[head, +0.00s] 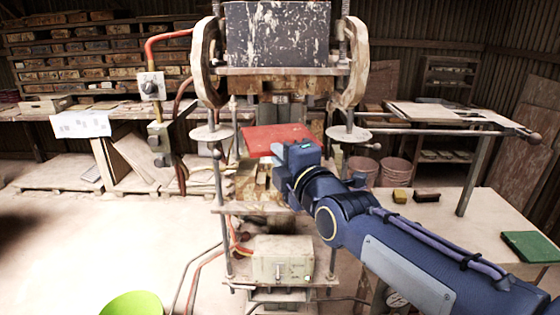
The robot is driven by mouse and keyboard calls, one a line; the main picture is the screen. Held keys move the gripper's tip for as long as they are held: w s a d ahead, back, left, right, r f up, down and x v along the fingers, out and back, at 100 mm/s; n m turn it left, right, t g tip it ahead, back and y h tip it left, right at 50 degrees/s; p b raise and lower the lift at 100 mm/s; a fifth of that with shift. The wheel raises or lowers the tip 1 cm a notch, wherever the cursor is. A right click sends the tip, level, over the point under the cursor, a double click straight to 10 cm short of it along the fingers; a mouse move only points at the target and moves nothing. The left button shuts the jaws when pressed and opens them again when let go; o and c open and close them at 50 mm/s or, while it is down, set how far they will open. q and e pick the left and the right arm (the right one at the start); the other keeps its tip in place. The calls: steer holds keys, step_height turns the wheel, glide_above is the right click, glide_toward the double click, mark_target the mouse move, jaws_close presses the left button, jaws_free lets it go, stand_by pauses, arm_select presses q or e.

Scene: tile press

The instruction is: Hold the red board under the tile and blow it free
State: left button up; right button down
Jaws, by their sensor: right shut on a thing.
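The red board (276,138) is a flat plate held about level inside the tile press, below its upper block. My right gripper (290,152) reaches in from the right and is shut on the near edge of the board. The arm hides the fingertips and the board's near right corner. The press's upper block (277,85) is above the board, with a visible gap between them. I cannot make out the tile on its underside. My left gripper is not in view.
On the right table (470,215) are a yellow sponge (400,196), a dark brush (427,196) and a green board (531,246). A long handle (450,131) sticks out right from the press.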

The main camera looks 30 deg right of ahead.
mark_target(281, 136)
steer(key=w+d, duration=0.1)
steer(key=w, duration=0.1)
steer(key=w+d, duration=0.2)
steer(key=w, duration=0.1)
steer(key=w+d+p, duration=0.1)
steer(key=w, duration=0.2)
steer(key=shift+d, duration=0.4)
steer(key=w+d, duration=0.1)
steer(key=w, duration=0.1)
steer(key=w+d, duration=0.1)
steer(key=w, duration=0.1)
steer(key=w+d+b, duration=0.1)
steer(key=w, duration=0.1)
steer(key=shift+d, duration=0.3)
steer(key=shift+w+d+r+p, duration=0.1)
steer(key=shift+w+d+p, duration=0.35)
steer(key=shift+w, duration=0.2)
steer(key=shift+w+d+f+p, duration=0.1)
steer(key=shift+w+d+p, duration=0.35)
steer(key=shift+w, duration=0.2)
steer(key=shift+w+d+r+p, duration=0.1)
steer(key=shift+w+d+p, duration=0.25)
steer(key=shift+w+p, duration=0.25)
